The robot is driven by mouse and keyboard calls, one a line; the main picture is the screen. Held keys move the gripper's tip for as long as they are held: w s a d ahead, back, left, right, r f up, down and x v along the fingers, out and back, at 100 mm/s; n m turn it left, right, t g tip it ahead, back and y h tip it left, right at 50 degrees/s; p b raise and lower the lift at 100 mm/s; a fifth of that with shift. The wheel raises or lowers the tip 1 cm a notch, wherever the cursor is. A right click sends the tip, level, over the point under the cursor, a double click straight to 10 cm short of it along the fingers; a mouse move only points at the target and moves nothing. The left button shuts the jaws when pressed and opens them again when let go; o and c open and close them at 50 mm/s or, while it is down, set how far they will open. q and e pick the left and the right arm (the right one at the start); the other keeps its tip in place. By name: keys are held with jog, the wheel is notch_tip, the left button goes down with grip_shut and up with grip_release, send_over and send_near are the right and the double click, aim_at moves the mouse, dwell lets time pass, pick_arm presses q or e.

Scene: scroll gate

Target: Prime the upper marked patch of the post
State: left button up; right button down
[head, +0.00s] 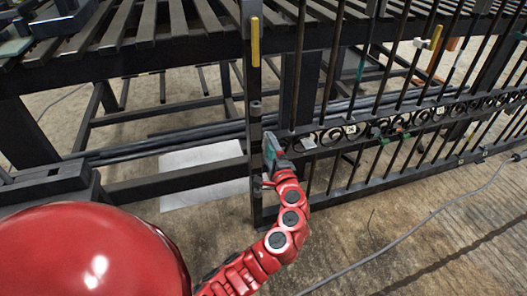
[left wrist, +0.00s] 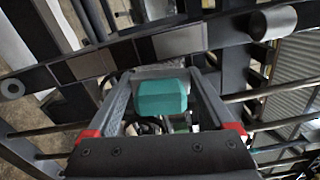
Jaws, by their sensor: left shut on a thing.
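The dark upright post (head: 254,185) stands near the middle of the head view, at the end of the barred gate. In the left wrist view the post (left wrist: 126,55) runs aslant across the top, with two lighter grey patches, one near the middle (left wrist: 179,42) and one further left (left wrist: 91,65). I cannot tell which is the upper one. My left gripper (head: 271,152) is beside the post at about mid height, shut on a teal block (left wrist: 162,99). The block's far end has a grey face towards the post; whether it touches is unclear. My right gripper is out of view.
A slatted dark bench (head: 150,35) lies at the back left. A yellow strip (head: 255,42) is high on the post. A pale sheet (head: 203,170) and a grey cable (head: 415,232) lie on the floor.

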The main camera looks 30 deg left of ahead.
pick_arm(q)
jog(key=shift+r+p, duration=0.65)
jog(key=shift+r, duration=0.1)
jog(key=shift+s+a+p, duration=0.55)
jog(key=shift+s+a, duration=0.35)
jog(key=s+a+r+p, duration=0.1)
jog(key=s+a+p, duration=0.2)
jog(key=shift+w+d+b, duration=1.45)
jog(key=shift+w+d, duration=0.85)
jog(key=shift+w, duration=0.05)
jog(key=shift+w+r+p, duration=0.1)
jog(key=shift+r+p, duration=0.6)
jog(key=shift+r, duration=0.2)
jog(key=shift+s+a+p, duration=0.55)
jog(key=shift+s+a, duration=0.25)
jog(key=shift+s, duration=0.15)
jog(key=shift+s+a+f, duration=0.1)
jog(key=shift+s+a, duration=0.25)
jog(key=shift+s, duration=0.1)
jog(key=shift+s+a+p, duration=0.35)
jog(key=shift+s+p, duration=0.1)
jog(key=shift+s+a+f, duration=0.1)
jog(key=shift+s+a, duration=0.4)
jog(key=shift+s, duration=0.2)
